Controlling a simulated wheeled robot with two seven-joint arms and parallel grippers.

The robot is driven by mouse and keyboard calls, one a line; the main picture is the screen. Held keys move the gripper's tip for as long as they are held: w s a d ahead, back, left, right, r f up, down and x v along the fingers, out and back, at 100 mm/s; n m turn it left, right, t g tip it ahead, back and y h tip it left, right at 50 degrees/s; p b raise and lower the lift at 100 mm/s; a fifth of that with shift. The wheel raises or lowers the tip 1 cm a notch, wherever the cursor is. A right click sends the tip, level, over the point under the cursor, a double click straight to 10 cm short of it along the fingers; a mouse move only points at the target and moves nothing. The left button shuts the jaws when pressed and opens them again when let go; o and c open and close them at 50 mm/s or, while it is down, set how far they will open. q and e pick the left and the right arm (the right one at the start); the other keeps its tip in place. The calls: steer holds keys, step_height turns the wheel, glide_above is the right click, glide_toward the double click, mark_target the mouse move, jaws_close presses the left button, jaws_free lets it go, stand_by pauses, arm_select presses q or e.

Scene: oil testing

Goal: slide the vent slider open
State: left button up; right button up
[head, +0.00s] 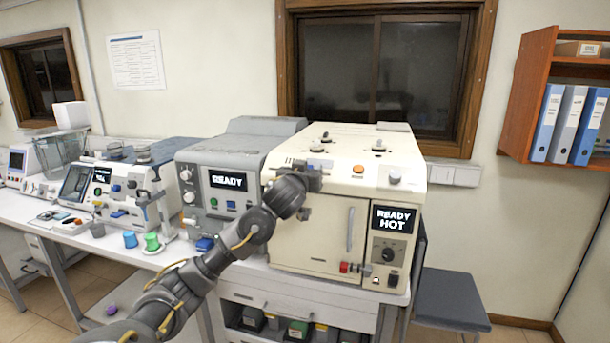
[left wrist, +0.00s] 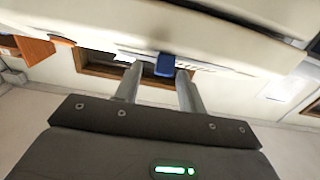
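The cream oven-like machine (head: 310,230) stands on the bench in the middle of the head view, with a "READY HOT" display. My left gripper (head: 312,180) is at the upper left of its front, just below the top edge, and hides part of the panel there. In the left wrist view, a small blue tab (left wrist: 165,65), which may be the vent slider's knob, sticks out from the cream panel (left wrist: 225,38). My right gripper is not in view.
A grey "READY" machine (head: 222,178) stands close on the left. A red knob (head: 345,267) and a vertical handle (head: 350,230) are on the cream machine's front. A dark stool (head: 450,296) is at the right.

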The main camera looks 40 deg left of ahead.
arm_select(q)
steer(key=b+v, duration=0.1)
steer(key=v, duration=0.9)
steer(key=shift+d, duration=0.15)
